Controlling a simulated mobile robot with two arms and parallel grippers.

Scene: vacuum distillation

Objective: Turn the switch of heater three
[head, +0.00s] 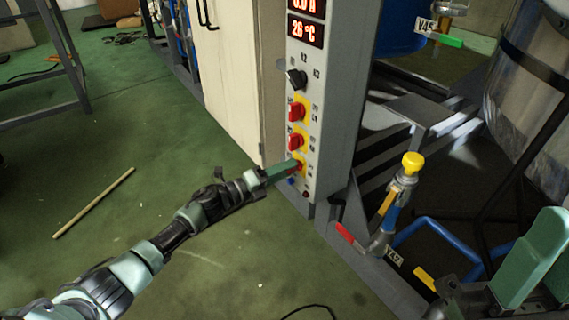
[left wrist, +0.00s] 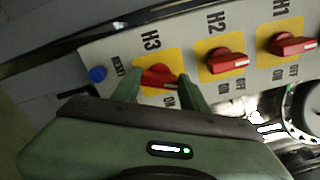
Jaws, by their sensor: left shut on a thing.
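The heater three switch is a red knob on a yellow plate, labelled H3 (left wrist: 158,76) in the left wrist view. It is the lowest red knob on the grey control panel (head: 331,110) in the head view, mostly hidden by my gripper. My left gripper (head: 292,167) reaches it from the left. In the left wrist view its green fingers (left wrist: 161,82) are on either side of the knob, shut on it. The knob's white-marked end points right and somewhat down. My right gripper (head: 535,265) shows partly at the lower right of the head view; its jaw opening is unclear.
The red H2 knob (left wrist: 228,62) and H1 knob (left wrist: 293,44) sit beside H3. A blue reset button (left wrist: 97,74) is on its other side. A yellow-topped valve (head: 412,163) and pipes stand right of the panel. Green floor at left is mostly clear, with a stick (head: 95,202).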

